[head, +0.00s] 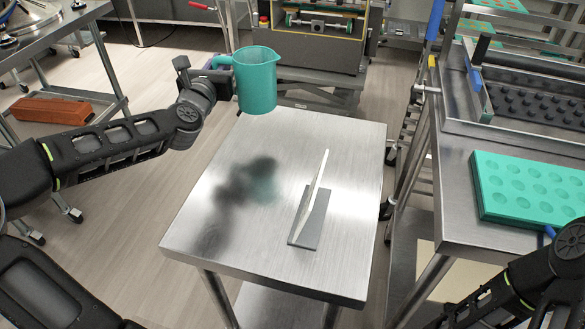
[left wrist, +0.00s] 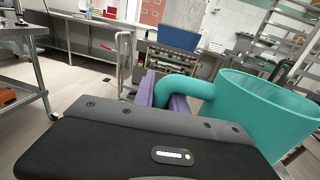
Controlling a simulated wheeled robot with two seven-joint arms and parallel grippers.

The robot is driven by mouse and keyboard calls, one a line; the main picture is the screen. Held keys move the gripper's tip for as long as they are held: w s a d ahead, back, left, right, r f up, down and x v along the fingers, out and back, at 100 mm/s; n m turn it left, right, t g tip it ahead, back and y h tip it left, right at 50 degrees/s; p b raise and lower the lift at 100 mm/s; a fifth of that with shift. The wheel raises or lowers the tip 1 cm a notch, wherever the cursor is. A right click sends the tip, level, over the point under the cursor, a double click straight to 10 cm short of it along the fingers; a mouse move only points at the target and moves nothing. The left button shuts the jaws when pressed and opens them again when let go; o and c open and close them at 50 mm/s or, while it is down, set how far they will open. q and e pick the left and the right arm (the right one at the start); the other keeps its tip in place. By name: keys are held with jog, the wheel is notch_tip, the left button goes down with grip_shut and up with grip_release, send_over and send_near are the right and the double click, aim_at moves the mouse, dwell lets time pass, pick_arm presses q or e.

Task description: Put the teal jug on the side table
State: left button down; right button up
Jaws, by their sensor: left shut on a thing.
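The teal jug (head: 257,82) is upright and held in the air above the far left part of the steel side table (head: 340,230). My left gripper (head: 217,68) is shut on the jug's handle, on the jug's left side. In the left wrist view the jug (left wrist: 255,112) shows at the right, with its handle (left wrist: 178,88) at the purple fingers. The jug looks empty inside near the rim. A dark shadow and teal reflection fall on the table top below. My right arm is at the lower right of the head view; its gripper is not visible.
A grey stand with a thin upright plate (head: 312,200) is on the table, right of centre. The table's left and front parts are clear. A teal mould tray (head: 530,188) lies on the steel bench at right. A trolley with a red-brown box (head: 50,110) stands at left.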

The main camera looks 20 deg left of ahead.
pick_arm(q)
notch_tip(320, 180, down, 6)
jog(key=b, duration=0.2)
jog(key=shift+f, duration=0.25)
jog(key=shift+f+b, duration=0.65)
jog(key=shift+f, duration=1.1)
jog(key=shift+f, duration=0.15)
jog(key=c, duration=1.4)
grip_release()
jog(key=shift+o, duration=0.2)
jog(key=s+p, duration=0.1)
jog(key=s, duration=0.2)
jog(key=s+d+p, duration=0.1)
jog(key=s, duration=0.3)
jog(key=s+d+p, duration=0.1)
jog(key=s, duration=0.2)
jog(key=shift+s+r, duration=0.2)
jog(key=shift+s, duration=0.1)
jog(key=shift+s+d+p, duration=0.2)
jog(key=shift+s+p, duration=0.1)
jog(key=shift+s, duration=0.25)
